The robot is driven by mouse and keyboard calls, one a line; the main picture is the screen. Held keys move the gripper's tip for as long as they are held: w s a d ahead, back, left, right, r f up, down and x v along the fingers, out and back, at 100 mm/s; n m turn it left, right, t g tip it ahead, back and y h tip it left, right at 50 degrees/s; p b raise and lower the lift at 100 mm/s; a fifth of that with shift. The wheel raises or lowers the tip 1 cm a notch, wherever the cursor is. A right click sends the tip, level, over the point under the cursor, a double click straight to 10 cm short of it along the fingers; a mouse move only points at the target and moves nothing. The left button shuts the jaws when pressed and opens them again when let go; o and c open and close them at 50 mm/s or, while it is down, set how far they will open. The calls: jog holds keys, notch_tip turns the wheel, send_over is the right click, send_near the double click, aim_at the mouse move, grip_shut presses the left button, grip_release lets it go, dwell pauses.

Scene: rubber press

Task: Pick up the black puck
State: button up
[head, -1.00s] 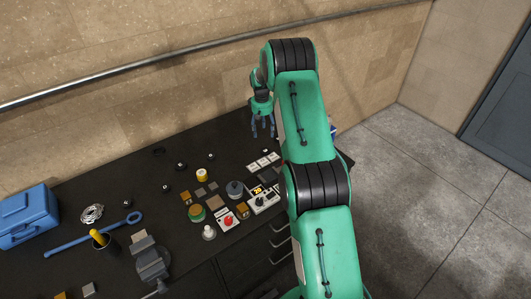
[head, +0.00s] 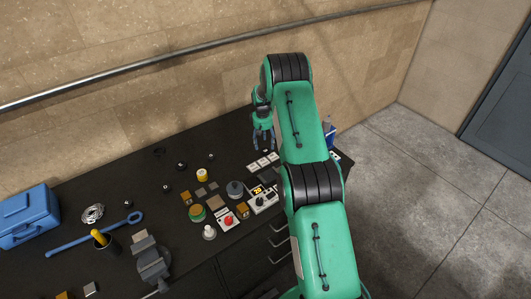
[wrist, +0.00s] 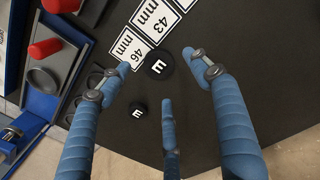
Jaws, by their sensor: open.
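A round black puck (wrist: 158,68) with a white E on top lies on the dark worktop in the wrist view, beside the "46 mm" card. A smaller black puck (wrist: 138,110), also marked E, lies just below it in that view. My gripper (wrist: 150,72) is open, with its blue fingers spread on either side of the larger puck in the picture and a third finger below. No finger is seen closed on anything. In the head view my gripper (head: 263,138) hangs over the back right of the table, and the pucks below it are hard to make out.
White size cards (head: 263,162) lie close to my gripper. Other small black pucks (head: 181,167), a yellow-topped piece (head: 202,174), a grey knob (head: 235,188) and a control box (head: 263,199) stand leftward and nearer. A blue toolbox (head: 30,215) is far left.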

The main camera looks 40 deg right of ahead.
aim_at(266, 151)
jog(key=shift+f, duration=0.15)
jog(key=shift+s+d+f+p, duration=0.1)
jog(key=shift+f+p, duration=0.1)
jog(key=shift+f, duration=0.4)
jog(key=shift+s+d+f+p, duration=0.1)
jog(key=shift+f+p, duration=0.05)
jog(key=shift+f, duration=0.45)
jog(key=shift+d+f, duration=0.1)
jog(key=shift+f, duration=1.2)
jog(key=c, duration=1.2)
